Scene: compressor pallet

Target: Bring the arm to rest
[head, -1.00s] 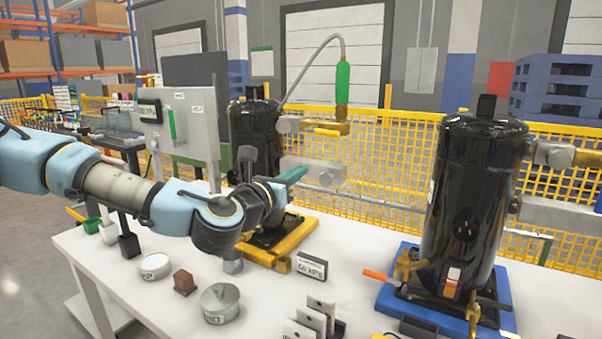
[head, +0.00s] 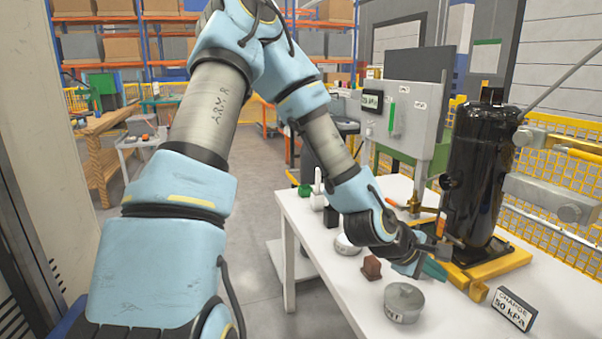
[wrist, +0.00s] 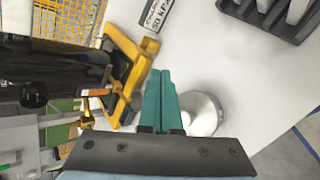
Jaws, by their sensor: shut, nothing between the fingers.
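My gripper (head: 432,269) is at the end of my blue and grey arm, low over the white table (head: 350,300). Its teal fingers are together with nothing between them, and they also show in the wrist view (wrist: 160,100). In the head view it sits just above and behind a round grey lidded tin (head: 404,302) and beside a small brown block (head: 372,267). In the wrist view the tin (wrist: 203,113) is just right of the fingers. Contact with the tin cannot be told.
A black compressor (head: 475,170) stands on a yellow pallet (head: 505,262) behind my gripper. A pressure sign (head: 514,308) stands to the right, and a grey panel (head: 405,115) stands at the back. A white-topped tin (head: 347,245) is to the left. Open floor (head: 235,250) lies left of the table.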

